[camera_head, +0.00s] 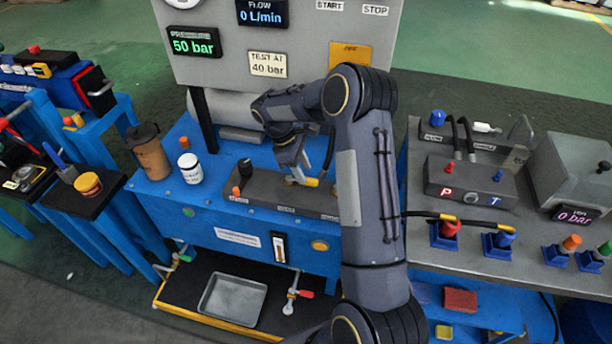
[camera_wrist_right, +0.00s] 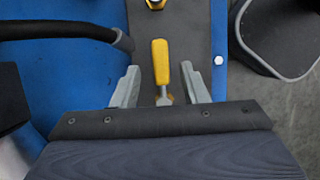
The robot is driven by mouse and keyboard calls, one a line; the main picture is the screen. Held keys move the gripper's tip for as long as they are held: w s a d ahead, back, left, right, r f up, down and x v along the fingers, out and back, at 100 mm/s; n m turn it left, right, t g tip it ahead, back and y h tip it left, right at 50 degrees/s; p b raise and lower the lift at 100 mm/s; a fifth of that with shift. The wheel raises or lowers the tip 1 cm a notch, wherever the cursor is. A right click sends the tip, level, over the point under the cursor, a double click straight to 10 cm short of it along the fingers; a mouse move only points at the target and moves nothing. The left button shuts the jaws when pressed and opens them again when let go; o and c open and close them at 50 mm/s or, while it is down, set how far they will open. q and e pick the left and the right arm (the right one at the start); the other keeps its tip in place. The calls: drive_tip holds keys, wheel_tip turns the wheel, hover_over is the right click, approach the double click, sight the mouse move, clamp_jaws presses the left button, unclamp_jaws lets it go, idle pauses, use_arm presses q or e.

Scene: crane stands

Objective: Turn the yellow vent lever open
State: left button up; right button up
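The yellow vent lever (camera_wrist_right: 160,62) lies between the two fingers of my right gripper (camera_wrist_right: 160,85) in the right wrist view. The fingers are open, with a visible gap on each side of the lever. In the head view, my right gripper (camera_head: 298,172) is low over the dark grey block on the blue bench. A small part of the yellow lever (camera_head: 312,182) shows beside the fingers there. The lever's mount is partly hidden by my gripper. My left gripper is not in view.
The dark block (camera_head: 265,188) sits on the blue bench (camera_head: 215,215). A black hose (camera_wrist_right: 60,30) runs left of the lever. A brown flask (camera_head: 150,155) and a white jar (camera_head: 190,168) stand at left. A grey panel reads 50 bar (camera_head: 194,45). The right bench carries a hydraulic block (camera_head: 470,183).

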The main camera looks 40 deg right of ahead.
drive_tip(key=shift+x, duration=1.4)
clamp_jaws()
